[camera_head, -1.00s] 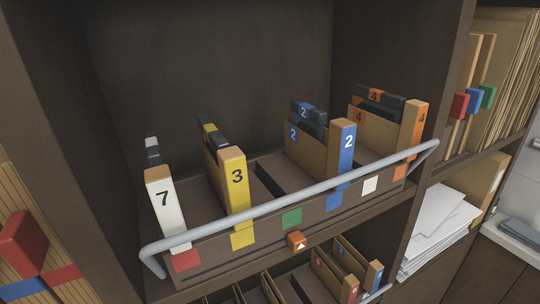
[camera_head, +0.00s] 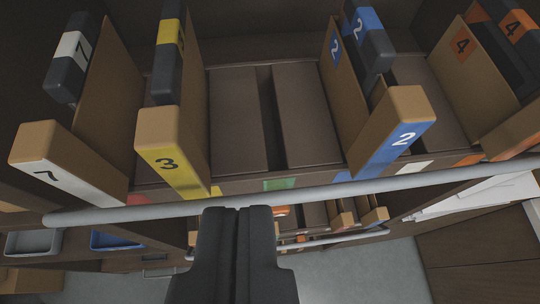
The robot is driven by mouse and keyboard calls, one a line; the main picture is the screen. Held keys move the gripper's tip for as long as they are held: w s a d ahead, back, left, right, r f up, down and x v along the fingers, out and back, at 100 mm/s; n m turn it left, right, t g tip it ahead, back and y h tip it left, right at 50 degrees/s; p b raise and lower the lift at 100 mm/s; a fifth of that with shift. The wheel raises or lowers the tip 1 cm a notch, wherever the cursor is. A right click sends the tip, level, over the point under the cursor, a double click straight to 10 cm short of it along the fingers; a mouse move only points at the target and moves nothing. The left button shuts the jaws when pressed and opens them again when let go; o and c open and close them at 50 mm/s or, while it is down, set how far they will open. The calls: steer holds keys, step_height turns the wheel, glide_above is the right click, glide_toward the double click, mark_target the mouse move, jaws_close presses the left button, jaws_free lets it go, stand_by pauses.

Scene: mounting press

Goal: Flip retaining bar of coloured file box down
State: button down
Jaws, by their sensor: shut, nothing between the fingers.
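The grey retaining bar (camera_head: 300,197) runs across the front of the coloured file box (camera_head: 240,184), below the tops of the files. Several files stand in the box: white 7 (camera_head: 70,170), yellow 3 (camera_head: 172,155), blue 2 (camera_head: 395,135) and orange 4 (camera_head: 515,130). My gripper (camera_head: 237,212) is shut and empty at bottom centre. Its tips overlap the lower edge of the bar in the picture; I cannot tell whether they touch it. A green label (camera_head: 281,184) shows on the box front just above the bar.
A lower shelf with more files (camera_head: 345,220) and its own grey bar (camera_head: 300,243) lies below. White papers (camera_head: 480,197) lie at the right. A grey tray (camera_head: 33,242) and a blue tray (camera_head: 115,241) show at lower left.

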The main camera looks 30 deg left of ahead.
mark_target(256, 194)
steer(key=shift+w+f+n+g+p, duration=0.3)
steer(key=shift+w+f+n+p, duration=0.2)
steer(key=shift+w+p, duration=0.15)
steer(key=shift+d, duration=0.1)
steer(key=shift+w+a+f+b, duration=0.15)
steer(key=shift+w+a+f, duration=0.5)
steer(key=shift+f, duration=0.6)
steer(key=shift+w+a+f+b, duration=0.1)
steer(key=shift+w+a+f, duration=0.3)
steer(key=shift+w+f, duration=0.65)
steer(key=shift+w+a+f+b, duration=0.15)
steer(key=shift+w+a+f, duration=0.35)
steer(key=shift+f, duration=1)
steer(key=shift+s+d+f, duration=0.1)
steer(key=shift+s+f, duration=0.1)
steer(key=shift+s, duration=0.1)
steer(key=shift+f, duration=0.1)
